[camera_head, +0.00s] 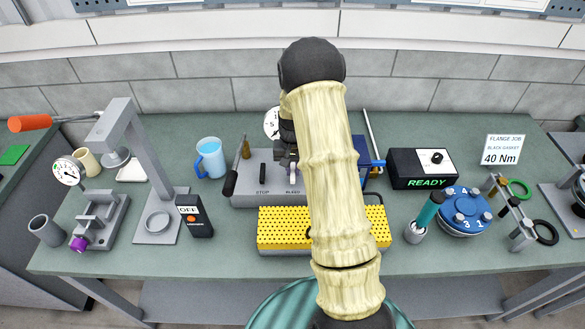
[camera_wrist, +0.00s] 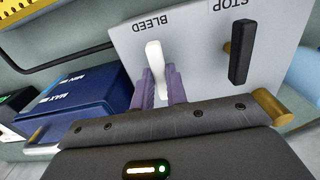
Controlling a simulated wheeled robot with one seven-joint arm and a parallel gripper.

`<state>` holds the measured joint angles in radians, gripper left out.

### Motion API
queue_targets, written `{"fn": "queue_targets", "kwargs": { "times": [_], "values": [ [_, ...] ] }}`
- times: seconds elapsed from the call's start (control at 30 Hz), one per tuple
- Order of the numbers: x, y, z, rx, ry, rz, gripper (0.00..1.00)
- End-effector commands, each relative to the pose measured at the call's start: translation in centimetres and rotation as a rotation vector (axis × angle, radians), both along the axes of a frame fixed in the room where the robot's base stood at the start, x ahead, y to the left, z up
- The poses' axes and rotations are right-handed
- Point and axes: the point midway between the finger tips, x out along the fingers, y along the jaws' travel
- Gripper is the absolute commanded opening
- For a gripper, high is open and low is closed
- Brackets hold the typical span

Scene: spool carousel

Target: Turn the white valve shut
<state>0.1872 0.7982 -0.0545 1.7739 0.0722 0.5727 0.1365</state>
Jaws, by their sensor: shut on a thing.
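The white valve (camera_wrist: 154,58) is a short white lever on the grey panel (camera_wrist: 190,30) beside the label BLEED. In the wrist view the two purple fingers of my gripper (camera_wrist: 162,78) are closed around its lower part. In the head view the white valve (camera_head: 293,169) shows as a small white piece above the BLEED label. There my gripper (camera_head: 284,158) is at the panel, partly hidden by my arm. The black STOP lever (camera_wrist: 242,48) stands apart on the same panel, untouched.
A blue reservoir (camera_wrist: 75,105) marked MAX and MIN is close beside my gripper, and a brass post (camera_wrist: 272,107) is on the other side. The yellow perforated tray (camera_head: 283,228) lies in front of the panel. A light-blue jug (camera_head: 210,157) stands to the left.

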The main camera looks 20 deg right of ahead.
Motion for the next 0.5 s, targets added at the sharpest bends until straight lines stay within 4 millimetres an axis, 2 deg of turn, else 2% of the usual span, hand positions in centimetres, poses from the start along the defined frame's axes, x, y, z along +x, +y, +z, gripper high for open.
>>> {"fn": "queue_targets", "kwargs": {
  "times": [0.27,0.5],
  "values": [
    [0.14,0.01,0.04,-0.001,-0.004,-0.117,0.0],
    [0.17,0.04,0.06,-0.002,-0.005,-0.303,0.0]
  ]
}}
